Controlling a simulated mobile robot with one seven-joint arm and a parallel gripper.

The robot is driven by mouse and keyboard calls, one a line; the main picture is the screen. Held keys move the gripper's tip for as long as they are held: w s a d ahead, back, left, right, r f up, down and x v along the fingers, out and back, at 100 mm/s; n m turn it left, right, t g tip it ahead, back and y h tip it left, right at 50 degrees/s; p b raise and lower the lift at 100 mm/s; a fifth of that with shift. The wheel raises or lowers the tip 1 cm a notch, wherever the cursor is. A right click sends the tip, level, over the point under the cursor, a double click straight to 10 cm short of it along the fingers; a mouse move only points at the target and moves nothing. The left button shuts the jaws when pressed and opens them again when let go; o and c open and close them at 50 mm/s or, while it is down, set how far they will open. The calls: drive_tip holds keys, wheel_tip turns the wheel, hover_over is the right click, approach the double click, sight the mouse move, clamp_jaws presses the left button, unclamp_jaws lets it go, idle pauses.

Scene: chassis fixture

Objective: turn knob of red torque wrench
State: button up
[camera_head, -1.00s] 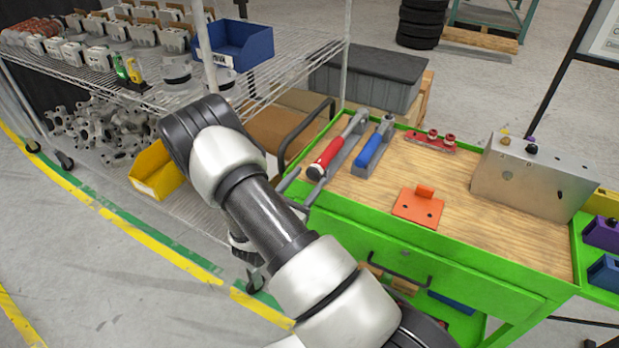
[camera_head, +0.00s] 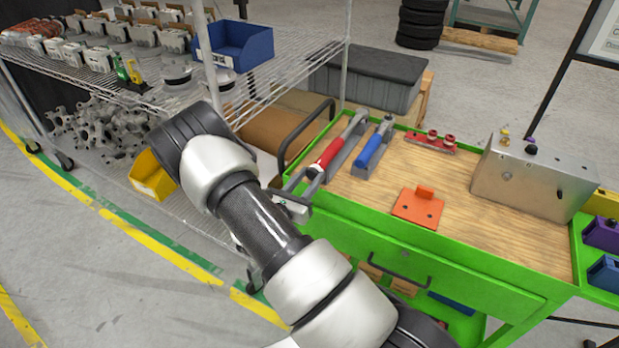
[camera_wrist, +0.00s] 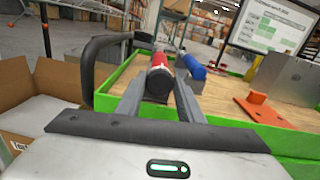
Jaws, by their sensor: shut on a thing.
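The red torque wrench (camera_head: 331,153) lies in a grey holder at the left end of the cart top, its handle end toward me. Its dark end knob (camera_wrist: 158,83) sits between my fingers in the wrist view. My gripper (camera_head: 308,178) reaches over the cart's left edge and is shut on this knob. In the wrist view my gripper (camera_wrist: 160,78) has one finger on each side of the knob. A blue torque wrench (camera_head: 372,148) lies in its own holder just to the right, and it also shows in the wrist view (camera_wrist: 194,67).
A black cart handle (camera_head: 303,135) curves close to the left of my gripper. An orange bracket (camera_head: 417,208), red fittings (camera_head: 432,141) and a metal box (camera_head: 533,176) stand on the wooden top. A wire shelf (camera_head: 180,105) is at the left.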

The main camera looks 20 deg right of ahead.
drive_tip(key=n, duration=0.2)
drive_tip(key=shift+n, duration=0.4)
drive_tip(key=o, duration=1.1)
drive_tip(key=v, duration=1.7)
drive_tip(key=shift+s+a+p, duration=0.15)
drive_tip(key=shift+a+p, duration=0.05)
drive_tip(key=shift+p, duration=0.2)
